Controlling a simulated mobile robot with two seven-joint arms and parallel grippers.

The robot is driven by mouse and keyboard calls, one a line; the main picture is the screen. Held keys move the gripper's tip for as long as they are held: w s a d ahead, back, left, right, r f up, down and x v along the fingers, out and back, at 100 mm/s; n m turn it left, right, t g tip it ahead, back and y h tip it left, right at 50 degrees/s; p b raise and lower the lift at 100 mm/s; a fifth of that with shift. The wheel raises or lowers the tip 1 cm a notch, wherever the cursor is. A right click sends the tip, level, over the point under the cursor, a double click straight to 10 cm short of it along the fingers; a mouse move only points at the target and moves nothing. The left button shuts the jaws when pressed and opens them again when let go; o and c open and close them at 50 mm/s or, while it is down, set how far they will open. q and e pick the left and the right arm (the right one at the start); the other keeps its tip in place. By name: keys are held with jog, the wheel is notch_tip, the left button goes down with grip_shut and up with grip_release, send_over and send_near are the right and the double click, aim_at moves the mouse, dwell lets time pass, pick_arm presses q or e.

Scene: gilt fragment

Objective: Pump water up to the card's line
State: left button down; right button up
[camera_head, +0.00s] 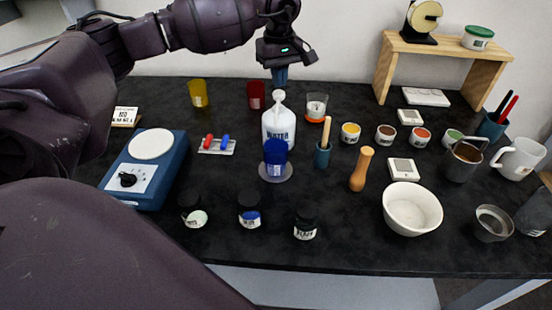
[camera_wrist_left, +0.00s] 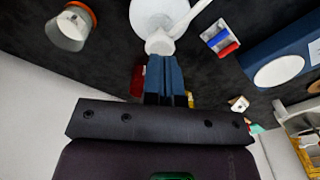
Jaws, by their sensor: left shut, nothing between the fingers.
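The white bottle labelled WATER (camera_head: 278,128) stands upright mid-table, its pump head (camera_head: 278,96) on top. My left gripper (camera_head: 279,80) is shut and empty, fingers pointing down just above the pump head. In the left wrist view the fingertips (camera_wrist_left: 160,60) overlap the edge of the pump head (camera_wrist_left: 160,43); I cannot tell whether they touch. A clear glass (camera_head: 316,105) with a pale label stands on an orange base right of the bottle. A small printed card (camera_head: 125,115) stands at the far left; no line on it is readable. My right gripper is out of view.
A red cup (camera_head: 256,95) is behind left. Several dark jars line the front.

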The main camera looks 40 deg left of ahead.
aim_at(279, 92)
pick_arm(q)
jog(key=shift+f+b, duration=0.35)
jog(key=shift+f, duration=0.7)
jog(key=shift+f, duration=0.35)
jog(key=shift+f+b, duration=0.35)
jog(key=shift+f, duration=0.1)
jog(key=shift+r, duration=0.1)
jog(key=shift+r+p, duration=0.55)
jog(key=shift+r, duration=1.25)
jog(key=shift+f, duration=0.25)
jog(key=shift+f+b, duration=0.3)
jog(key=shift+f, duration=0.1)
jog(key=shift+f, duration=0.3)
